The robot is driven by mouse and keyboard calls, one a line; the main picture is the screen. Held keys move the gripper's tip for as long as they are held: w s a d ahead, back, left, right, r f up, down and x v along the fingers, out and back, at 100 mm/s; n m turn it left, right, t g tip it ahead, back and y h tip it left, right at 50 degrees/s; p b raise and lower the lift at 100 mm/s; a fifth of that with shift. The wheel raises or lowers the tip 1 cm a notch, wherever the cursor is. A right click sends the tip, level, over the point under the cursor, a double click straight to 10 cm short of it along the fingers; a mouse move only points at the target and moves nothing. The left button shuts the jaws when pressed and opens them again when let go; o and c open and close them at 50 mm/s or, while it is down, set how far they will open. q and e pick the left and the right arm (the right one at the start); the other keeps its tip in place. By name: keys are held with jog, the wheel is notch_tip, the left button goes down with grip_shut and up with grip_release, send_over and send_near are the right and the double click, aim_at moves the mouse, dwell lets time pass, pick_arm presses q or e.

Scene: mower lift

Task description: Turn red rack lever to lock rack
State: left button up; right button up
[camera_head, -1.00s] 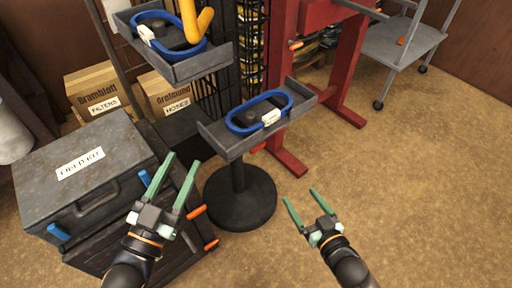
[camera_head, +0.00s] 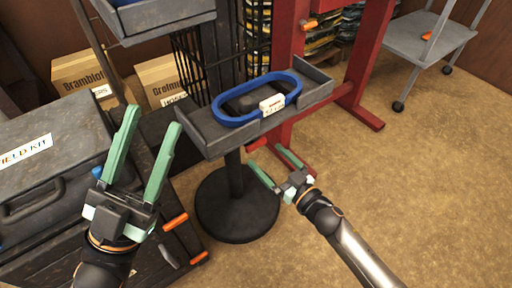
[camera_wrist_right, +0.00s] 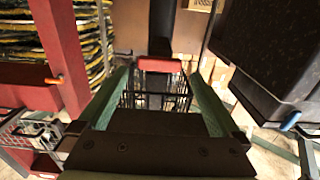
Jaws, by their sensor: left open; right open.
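The red lever (camera_head: 256,145) sticks out below the front of the lower grey rack tray (camera_head: 203,143). My right gripper (camera_head: 264,156) is open and empty just in front of the lever. In the right wrist view, the lever (camera_wrist_right: 160,65) shows as a red grip lying crosswise between the tips of the open fingers (camera_wrist_right: 158,73). Whether they touch it cannot be told. My left gripper (camera_head: 153,115) is open and empty, left of the tray and in front of it.
A blue oval ring (camera_head: 217,110) with a white tag lies in the tray. The tray stands on a black round base (camera_head: 238,215). A dark FIELD KIT case (camera_head: 60,185) is at the left, and a red frame (camera_head: 365,70) stands behind.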

aim_at(258, 147)
jog(key=b+x, duration=0.1)
jog(key=x, duration=0.5)
jog(key=shift+b, duration=0.3)
jog(key=c, duration=1.1)
jog(key=shift+c, duration=0.2)
